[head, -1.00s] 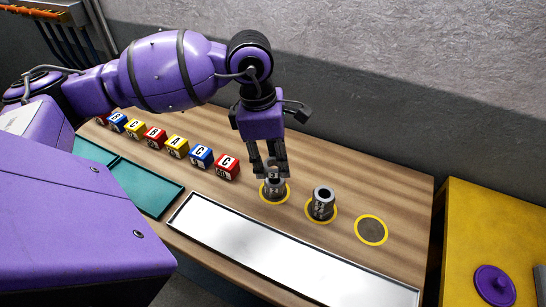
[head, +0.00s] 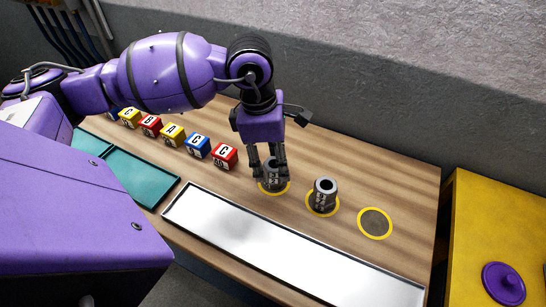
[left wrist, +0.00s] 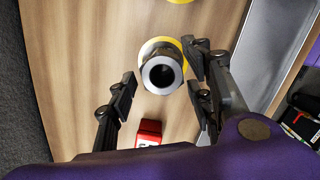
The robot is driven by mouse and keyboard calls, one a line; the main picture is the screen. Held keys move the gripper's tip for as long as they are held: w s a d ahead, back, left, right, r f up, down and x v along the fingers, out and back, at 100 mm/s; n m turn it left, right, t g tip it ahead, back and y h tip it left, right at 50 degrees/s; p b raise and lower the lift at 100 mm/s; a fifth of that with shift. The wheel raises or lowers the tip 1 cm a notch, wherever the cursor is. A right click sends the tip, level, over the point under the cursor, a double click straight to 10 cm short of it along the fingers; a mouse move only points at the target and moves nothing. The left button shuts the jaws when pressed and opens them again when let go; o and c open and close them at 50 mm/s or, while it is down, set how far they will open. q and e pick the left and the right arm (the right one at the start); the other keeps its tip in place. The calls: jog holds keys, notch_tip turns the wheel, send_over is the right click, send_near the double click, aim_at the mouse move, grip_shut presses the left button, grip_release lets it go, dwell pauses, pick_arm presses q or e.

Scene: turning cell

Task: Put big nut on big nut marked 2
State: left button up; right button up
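A grey metal nut piece (head: 273,174) with a round bore stands upright on the leftmost yellow-ringed spot. It also shows in the left wrist view (left wrist: 161,73). A similar grey nut piece (head: 323,194) stands upright on the middle ringed spot, with pale markings too small to read. My left gripper (head: 269,168) is above and around the leftmost piece. In the left wrist view its fingers (left wrist: 160,85) are spread, with a clear gap on the left and the right finger close to the piece. Whether that finger touches cannot be told. My right gripper is not in view.
An empty yellow-ringed spot (head: 374,223) lies at the right of the wooden table (head: 400,190). A long pale tray (head: 290,250) lies along the front. Lettered blocks (head: 224,156) stand in a row at left, beside a teal tray (head: 140,178). A yellow surface (head: 500,220) holds a purple lid-like disc (head: 503,283).

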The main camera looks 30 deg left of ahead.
aim_at(265, 162)
pick_arm(q)
notch_tip(265, 162, up, 12)
jog(key=a, duration=0.1)
jog(key=shift+s+a+r, duration=0.15)
jog(key=shift+s+a, duration=0.1)
jog(key=shift+s, duration=0.15)
